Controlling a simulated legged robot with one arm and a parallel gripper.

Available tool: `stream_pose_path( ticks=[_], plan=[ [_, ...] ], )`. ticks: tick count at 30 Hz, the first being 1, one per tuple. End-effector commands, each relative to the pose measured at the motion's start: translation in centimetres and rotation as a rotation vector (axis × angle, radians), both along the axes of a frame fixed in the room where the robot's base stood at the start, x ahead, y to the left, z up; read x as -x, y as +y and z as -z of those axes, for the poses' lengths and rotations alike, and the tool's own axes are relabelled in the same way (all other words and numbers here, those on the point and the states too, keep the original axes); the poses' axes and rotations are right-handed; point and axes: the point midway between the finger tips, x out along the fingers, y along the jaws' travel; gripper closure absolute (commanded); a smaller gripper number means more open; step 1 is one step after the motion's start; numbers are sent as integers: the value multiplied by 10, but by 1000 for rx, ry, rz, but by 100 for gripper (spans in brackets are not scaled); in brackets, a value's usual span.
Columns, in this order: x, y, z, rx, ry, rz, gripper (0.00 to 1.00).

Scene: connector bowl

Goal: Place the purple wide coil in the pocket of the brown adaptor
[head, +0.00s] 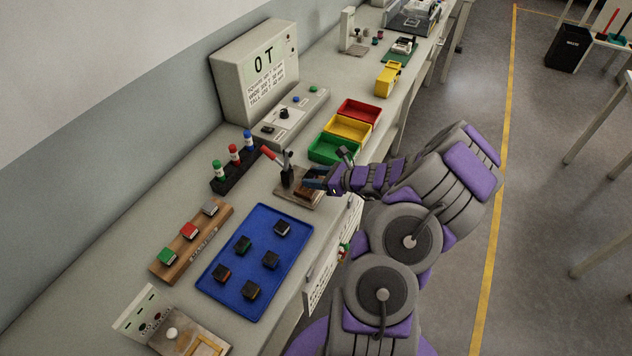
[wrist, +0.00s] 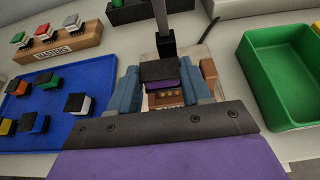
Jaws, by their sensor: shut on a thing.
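My gripper (head: 318,181) is over the small fixture at the bench's front edge. In the wrist view its two blue fingers are shut on the purple wide coil (wrist: 165,76), a block with a black top and a purple side. The brown adaptor (wrist: 167,99) shows just below the coil and between the fingers, with small gold contacts. The fingers and coil hide much of the adaptor and its pocket. I cannot tell whether the coil touches the adaptor or is inside the pocket. In the head view my gripper hides the coil.
A green bin (head: 333,150) stands on the other side. A wooden masters rack (head: 192,240) is further left.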

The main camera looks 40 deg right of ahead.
Motion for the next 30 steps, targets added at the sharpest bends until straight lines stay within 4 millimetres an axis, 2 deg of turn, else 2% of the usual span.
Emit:
stream_pose_path(
  ticks=[8,15,22,23,26,30],
  plan=[
    [-15,-11,1,-2,-3,-2,82],
    [-15,-15,37,-7,2,0,82],
    [-16,-14,38,-3,0,1,82],
    [-16,-13,38,-3,0,1,50],
    [-16,-12,37,-2,0,0,41],
    [-15,-13,37,-3,-1,0,41]
  ],
)
